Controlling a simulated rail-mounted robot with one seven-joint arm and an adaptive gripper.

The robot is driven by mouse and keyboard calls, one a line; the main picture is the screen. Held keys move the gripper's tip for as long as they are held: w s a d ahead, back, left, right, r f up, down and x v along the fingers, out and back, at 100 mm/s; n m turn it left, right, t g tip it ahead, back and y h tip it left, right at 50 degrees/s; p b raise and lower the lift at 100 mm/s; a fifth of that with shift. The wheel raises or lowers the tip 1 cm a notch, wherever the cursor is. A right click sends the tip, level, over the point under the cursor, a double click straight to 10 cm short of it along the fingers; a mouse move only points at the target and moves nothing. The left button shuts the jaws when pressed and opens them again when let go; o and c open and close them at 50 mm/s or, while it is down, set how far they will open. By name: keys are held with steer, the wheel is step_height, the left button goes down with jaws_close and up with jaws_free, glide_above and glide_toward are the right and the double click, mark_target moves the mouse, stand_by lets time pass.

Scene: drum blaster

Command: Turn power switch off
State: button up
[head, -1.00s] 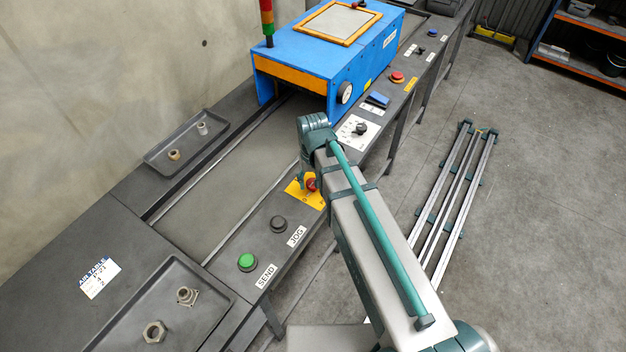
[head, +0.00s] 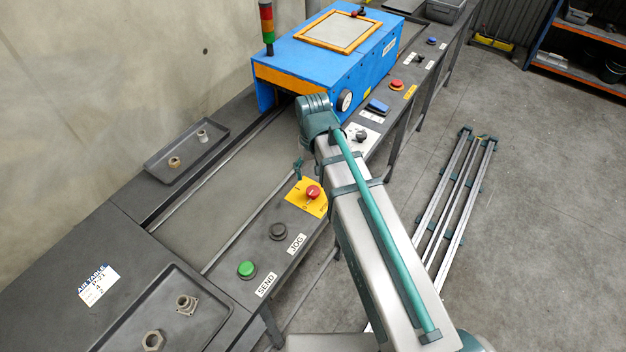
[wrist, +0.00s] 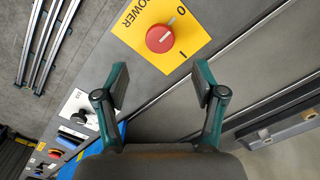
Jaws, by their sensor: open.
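The power switch (head: 313,192) is a round red knob on a yellow plate (head: 299,201), on the front rail of the conveyor bench. In the wrist view the red knob (wrist: 160,39) shows a short white mark; the plate reads POWER, with 0 and I at its right side. The mark slants up and right, roughly toward the 0. My gripper (wrist: 161,75) is open and empty, its two fingers apart, with the knob beyond the gap and not between them. In the head view only a small part of my gripper (head: 298,167) shows, just beyond the switch.
A black JOG button (head: 278,231) and a green SEND button (head: 246,269) sit nearer on the rail. A selector knob (head: 361,136) and the blue machine (head: 330,65) are beyond the switch. The conveyor surface beside the switch is clear.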

steer(key=shift+r, duration=1.8)
